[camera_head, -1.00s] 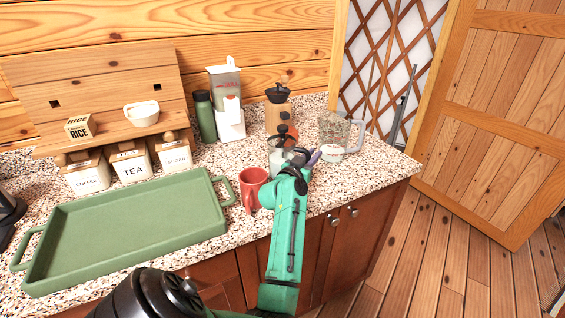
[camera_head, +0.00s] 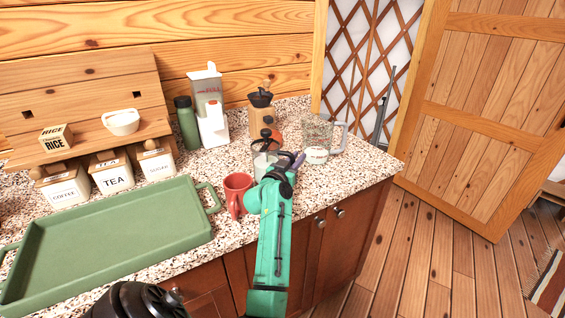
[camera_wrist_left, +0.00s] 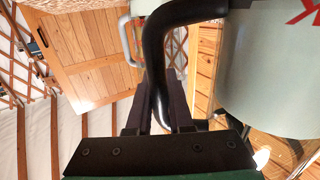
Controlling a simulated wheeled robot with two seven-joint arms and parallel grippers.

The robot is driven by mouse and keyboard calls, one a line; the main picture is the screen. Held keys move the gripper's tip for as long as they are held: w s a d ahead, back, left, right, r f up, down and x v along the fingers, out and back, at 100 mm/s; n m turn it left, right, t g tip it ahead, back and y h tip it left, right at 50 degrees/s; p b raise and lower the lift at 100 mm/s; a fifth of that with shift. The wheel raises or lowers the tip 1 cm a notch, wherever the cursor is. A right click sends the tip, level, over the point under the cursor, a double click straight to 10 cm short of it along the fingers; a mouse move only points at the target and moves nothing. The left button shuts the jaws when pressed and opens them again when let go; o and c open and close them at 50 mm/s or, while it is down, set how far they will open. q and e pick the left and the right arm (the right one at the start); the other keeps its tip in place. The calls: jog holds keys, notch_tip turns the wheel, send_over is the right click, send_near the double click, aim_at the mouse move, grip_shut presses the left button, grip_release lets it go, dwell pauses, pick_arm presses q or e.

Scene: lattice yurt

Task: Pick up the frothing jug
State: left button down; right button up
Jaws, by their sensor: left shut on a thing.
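The frothing jug (camera_head: 262,165) is a grey vessel with a dark top, at the right part of the counter in the head view. In the left wrist view the jug (camera_wrist_left: 270,85) is a large pale body with red lettering and a curved black handle (camera_wrist_left: 158,55). My left gripper (camera_head: 288,166) is at its right side, shut on the handle. In the left wrist view the fingers (camera_wrist_left: 165,105) lie around the handle. The jug looks upright. Its base is partly hidden by my arm, so any gap to the counter cannot be told.
A red mug (camera_head: 237,193) stands close left of the jug. A glass pitcher (camera_head: 318,135) is to its right, a wooden grinder (camera_head: 262,115) behind. A green tray (camera_head: 110,245) fills the left counter. The counter's front edge is near my arm.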

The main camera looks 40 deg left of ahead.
pick_arm(q)
notch_tip(320, 180, up, 20)
jog(key=b, duration=0.1)
